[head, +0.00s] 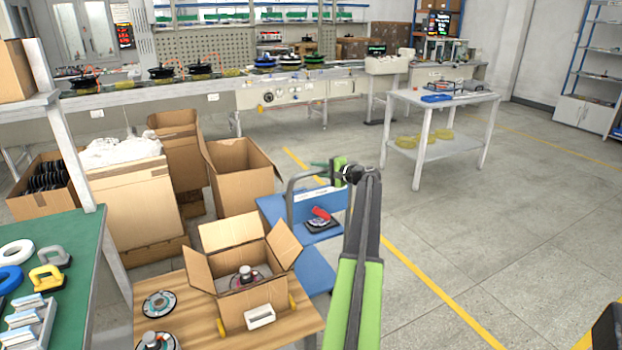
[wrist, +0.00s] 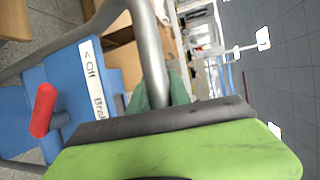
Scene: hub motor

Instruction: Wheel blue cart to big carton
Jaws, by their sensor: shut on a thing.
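The blue cart (head: 318,270) stands on the floor right of the wooden table, with a grey tube handle (head: 291,200). My gripper (head: 330,170) is at the handle's upper right. In the wrist view the grey tube (wrist: 150,55) passes between the jaws, and my gripper (wrist: 165,105) is shut on it. The cart also shows a white brake label (wrist: 95,75) and a red lever (wrist: 43,110). A large carton topped with white wrapping (head: 130,205) stands at the left; an open carton (head: 240,168) stands behind the cart. I cannot tell which is meant by the big carton.
A wooden table (head: 195,335) with a small open carton (head: 255,305) is close on the cart's left. A long workbench (head: 300,90) lines the back. A white table (head: 440,105) stands back right.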

